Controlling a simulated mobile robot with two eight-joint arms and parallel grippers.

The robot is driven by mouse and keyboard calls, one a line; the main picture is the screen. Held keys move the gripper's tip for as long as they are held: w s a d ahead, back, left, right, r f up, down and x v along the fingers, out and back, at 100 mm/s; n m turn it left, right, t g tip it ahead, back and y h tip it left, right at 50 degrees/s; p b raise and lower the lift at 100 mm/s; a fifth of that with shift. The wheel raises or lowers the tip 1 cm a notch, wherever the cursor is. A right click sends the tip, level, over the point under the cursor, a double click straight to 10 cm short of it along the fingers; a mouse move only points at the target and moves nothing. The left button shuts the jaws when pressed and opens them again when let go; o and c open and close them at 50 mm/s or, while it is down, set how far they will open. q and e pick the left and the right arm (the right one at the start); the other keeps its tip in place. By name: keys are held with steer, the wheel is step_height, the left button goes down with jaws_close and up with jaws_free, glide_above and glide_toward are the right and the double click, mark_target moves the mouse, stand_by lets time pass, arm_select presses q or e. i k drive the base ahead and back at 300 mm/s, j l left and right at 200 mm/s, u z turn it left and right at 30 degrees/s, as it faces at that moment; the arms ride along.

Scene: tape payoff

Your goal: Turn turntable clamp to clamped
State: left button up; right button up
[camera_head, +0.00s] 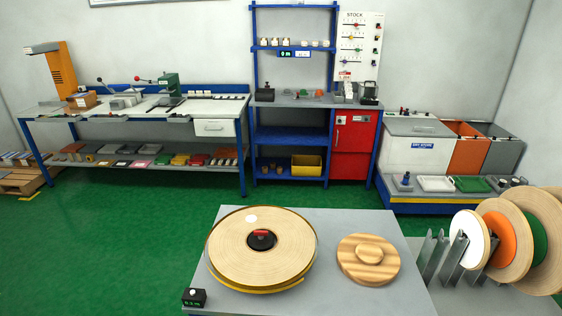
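The turntable clamp (261,233) is a small red piece on a black hub at the middle of a large pale tape reel (232,254). The reel lies flat on a grey table (330,290) and has a yellow outer edge and a white round spot near its back. It hides the turntable under it. The red piece looks roughly crosswise, but its setting is too small to tell. Neither of my grippers is in view.
A wooden disc with a raised knob (369,258) lies right of the reel. Several upright reels (500,240) stand in a rack at the right. Workbench (140,110) and shelves (290,135) stand behind green floor.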

mark_target(261, 234)
steer(key=i+u, duration=0.4)
steer(key=i+l+u, duration=0.15)
steer(key=i+u, duration=0.2)
steer(key=i+l, duration=0.05)
